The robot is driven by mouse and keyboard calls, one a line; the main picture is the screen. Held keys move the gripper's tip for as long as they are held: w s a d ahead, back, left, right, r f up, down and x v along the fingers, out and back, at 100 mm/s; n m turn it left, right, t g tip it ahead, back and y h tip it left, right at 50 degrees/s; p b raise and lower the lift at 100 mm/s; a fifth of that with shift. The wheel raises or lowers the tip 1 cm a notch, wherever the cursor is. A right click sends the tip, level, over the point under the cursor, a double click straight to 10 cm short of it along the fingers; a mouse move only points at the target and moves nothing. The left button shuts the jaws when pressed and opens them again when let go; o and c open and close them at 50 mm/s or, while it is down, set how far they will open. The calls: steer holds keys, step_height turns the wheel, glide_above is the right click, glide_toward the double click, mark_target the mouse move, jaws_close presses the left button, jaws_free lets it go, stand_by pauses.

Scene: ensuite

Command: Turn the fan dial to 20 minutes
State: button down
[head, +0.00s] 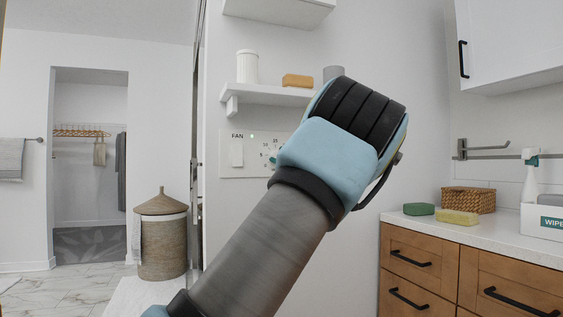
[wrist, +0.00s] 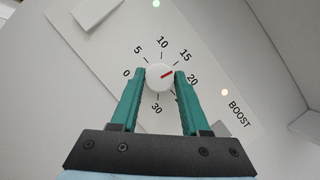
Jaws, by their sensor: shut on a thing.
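The fan dial (wrist: 158,79) is a round white knob on a white wall panel (wrist: 92,52), with numbers around it. Its red pointer aims right and slightly up, between the 15 and 20 marks. My gripper (wrist: 160,82) has its two green fingers shut on the knob, one on each side. The right finger hides the scale between 20 and 30.
Above the panel is a white shelf (head: 262,95) with a white canister (head: 247,67) and a tan block (head: 298,81). A wooden cabinet (head: 430,252) with a counter stands at right. A lidded basket (head: 161,235) stands on the floor at left.

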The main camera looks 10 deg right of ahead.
steer(key=shift+a+f+m+t+h+b, duration=0.1)
steer(key=shift+m+t+h+b, duration=0.4)
steer(key=shift+m, duration=0.95)
steer(key=shift+d+f+m+t+h+b, duration=0.1)
steer(key=shift+m+t+h+b, duration=0.5)
steer(key=shift+m, duration=0.9)
steer(key=shift+a+m+t+h+b, duration=0.1)
steer(key=shift+m+t+h+b, duration=0.4)
steer(key=shift+m, duration=0.95)
steer(key=shift+m+h, duration=0.3)
steer(key=shift+c, duration=1.9)
jaws_free()
steer(key=v, duration=1)
steer(key=shift+s, duration=0.35)
steer(key=shift+f, duration=0.1)
